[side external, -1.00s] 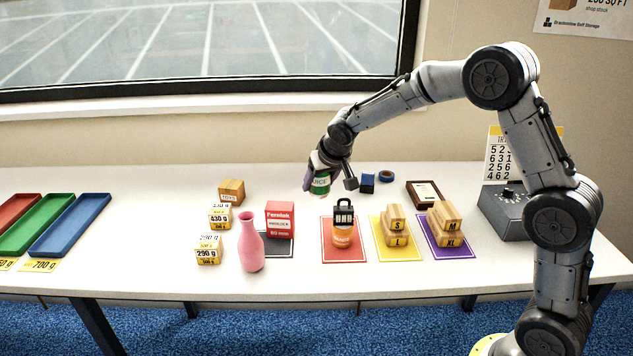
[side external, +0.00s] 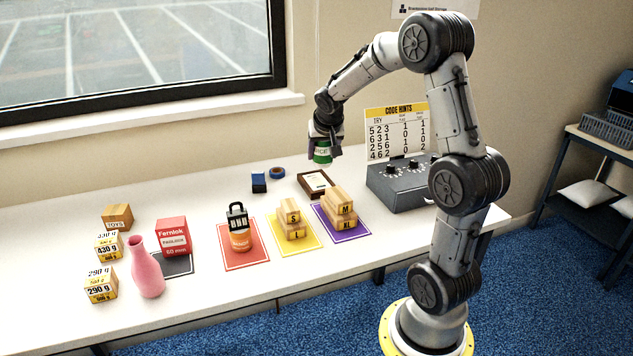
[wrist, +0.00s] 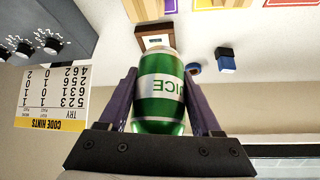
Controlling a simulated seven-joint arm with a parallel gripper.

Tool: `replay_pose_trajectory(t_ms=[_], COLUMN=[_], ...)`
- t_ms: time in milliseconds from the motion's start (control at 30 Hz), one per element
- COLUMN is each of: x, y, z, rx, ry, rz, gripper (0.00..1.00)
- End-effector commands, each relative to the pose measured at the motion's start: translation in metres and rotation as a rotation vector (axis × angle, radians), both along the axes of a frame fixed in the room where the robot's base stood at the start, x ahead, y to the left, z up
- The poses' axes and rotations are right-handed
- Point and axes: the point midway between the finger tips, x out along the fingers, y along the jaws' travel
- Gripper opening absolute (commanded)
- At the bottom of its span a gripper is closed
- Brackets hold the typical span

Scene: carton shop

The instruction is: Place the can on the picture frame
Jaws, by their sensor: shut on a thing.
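A green can with a white band (side external: 322,154) is held in my gripper (side external: 325,146), above the table. In the wrist view the can (wrist: 160,100) sits between the two dark fingers of my gripper (wrist: 160,82), which are closed on its sides. The picture frame (side external: 327,195), dark brown with a pale inside, lies flat on the table below the can. In the wrist view the frame (wrist: 141,27) shows just beyond the can's end, which covers part of it. The can and frame are apart.
A grey dial box (side external: 393,188) stands right of the frame, with a code hints card (side external: 388,112) behind it. A blue block (side external: 259,184) and blue tape roll (side external: 277,173) lie left. Wooden blocks (side external: 340,207) stand on a purple mat (side external: 345,233) in front.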

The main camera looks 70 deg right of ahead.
Motion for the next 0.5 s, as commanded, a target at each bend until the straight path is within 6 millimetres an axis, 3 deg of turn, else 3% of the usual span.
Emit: replay_pose_trajectory(t_ms=[100, 200, 500], x=[-0.020, -0.024, 0.013], y=[-0.013, -0.019, -0.059], z=[0.002, 0.000, -0.025], rx=[-0.001, 0.000, 0.001], ry=[-0.001, 0.000, 0.001], rz=[-0.051, -0.069, -0.072], gripper=[0.14, 0.14, 0.14])
